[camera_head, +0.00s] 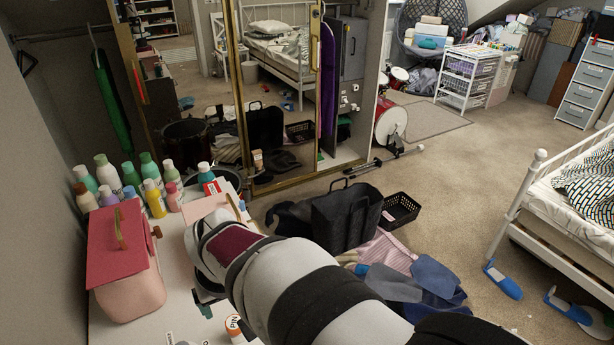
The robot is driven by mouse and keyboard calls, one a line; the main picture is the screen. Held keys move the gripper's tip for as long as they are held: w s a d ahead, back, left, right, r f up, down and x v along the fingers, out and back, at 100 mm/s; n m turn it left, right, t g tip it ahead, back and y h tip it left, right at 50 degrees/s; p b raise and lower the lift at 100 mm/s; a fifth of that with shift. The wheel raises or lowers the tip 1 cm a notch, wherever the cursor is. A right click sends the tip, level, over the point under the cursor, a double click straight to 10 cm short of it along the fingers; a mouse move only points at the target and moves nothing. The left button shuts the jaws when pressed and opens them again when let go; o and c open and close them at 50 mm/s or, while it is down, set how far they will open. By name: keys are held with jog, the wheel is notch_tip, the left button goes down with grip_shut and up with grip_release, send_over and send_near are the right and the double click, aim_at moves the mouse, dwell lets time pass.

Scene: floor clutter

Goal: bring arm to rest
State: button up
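My arm reaches from the bottom right toward the white table top (110,322) at the lower left. Its links are white and black with a maroon band. My gripper (204,304) shows only as a small dark part below the arm's far end, low over the table. The arm hides most of it, so I cannot see whether its fingers are apart or hold anything.
A pink box with a red lid (125,250) and several paint bottles (130,175) stand on the table. A small orange-and-white jar (238,328) is close to the arm. A black bag (345,215), basket (401,209) and clothes (410,280) lie on the floor.

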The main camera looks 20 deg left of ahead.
jog(key=s+d+r+m, duration=0.1)
jog(key=d+m, duration=0.2)
jog(key=d, duration=0.4)
jog(key=s+d+r+m+g+h, duration=0.1)
jog(key=s+d+m, duration=0.15)
jog(key=d, duration=0.55)
jog(key=s+d+r+m, duration=0.1)
jog(key=d+r+m, duration=0.15)
jog(key=d, duration=0.45)
jog(key=s+d+f+m+g, duration=0.1)
jog(key=s+d+f+m, duration=0.1)
jog(key=s+d+m, duration=0.4)
jog(key=s+d, duration=0.1)
jog(key=s, duration=0.3)
jog(key=shift+s+g, duration=0.2)
jog(key=shift+g, duration=0.1)
